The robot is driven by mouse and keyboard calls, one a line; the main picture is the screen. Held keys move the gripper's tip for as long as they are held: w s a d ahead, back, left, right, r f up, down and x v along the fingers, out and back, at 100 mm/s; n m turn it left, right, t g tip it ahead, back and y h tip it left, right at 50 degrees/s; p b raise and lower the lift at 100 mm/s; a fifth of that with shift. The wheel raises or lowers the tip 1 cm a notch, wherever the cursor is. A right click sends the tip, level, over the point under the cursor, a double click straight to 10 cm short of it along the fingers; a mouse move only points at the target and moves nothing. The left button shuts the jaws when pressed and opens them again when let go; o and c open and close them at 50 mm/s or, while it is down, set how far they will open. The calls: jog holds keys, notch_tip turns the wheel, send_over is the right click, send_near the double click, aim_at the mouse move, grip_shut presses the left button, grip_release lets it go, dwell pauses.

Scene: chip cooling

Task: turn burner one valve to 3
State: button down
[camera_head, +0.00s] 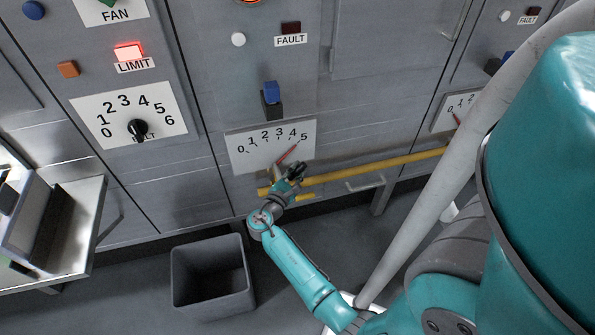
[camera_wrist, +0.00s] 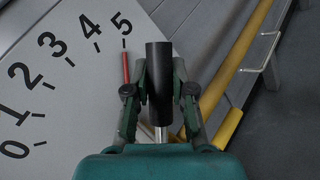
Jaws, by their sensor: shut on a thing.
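The valve dial plate (camera_head: 243,152) is white, numbered 0 to 5, on the panel in front of me. Its red pointer (camera_head: 288,152) points at the 5 mark. The dial (camera_wrist: 70,90) and the pointer (camera_wrist: 125,68) also show in the wrist view, the pointer tip just under the 5 tick. My gripper (camera_head: 296,172) is at the dial's lower right edge. In the wrist view my gripper (camera_wrist: 159,80) is shut around a black cylindrical handle (camera_wrist: 158,55) on a metal stem. The far end of the handle sticks out past the fingers.
A yellow pipe (camera_head: 385,164) runs right from the valve, with a metal pull handle (camera_head: 366,183) below. A grey bin (camera_head: 212,281) stands on the floor at left. A black knob (camera_head: 137,129) sits on another dial. A second gauge (camera_head: 456,110) is at right.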

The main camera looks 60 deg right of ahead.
jog(key=n+h, duration=0.1)
jog(key=w+a+r+n+h, duration=0.1)
jog(key=n, duration=0.1)
jog(key=shift+w+a+r+t, duration=0.15)
jog(key=shift+w+r+t, duration=0.05)
jog(key=shift+w+t, duration=0.1)
jog(key=shift+w+a+r+n+t+h, duration=0.2)
jog(key=shift+w+a+n+t+h, duration=0.2)
jog(key=shift+n+h, duration=0.4)
jog(key=shift+w+a+r+n+t+h, duration=0.15)
jog(key=shift+w+a+n+t+h, duration=0.25)
jog(key=shift+n, duration=0.6)
jog(key=c, duration=1)
grip_release()
jog(key=v, duration=1.2)
jog(key=shift+f, duration=0.1)
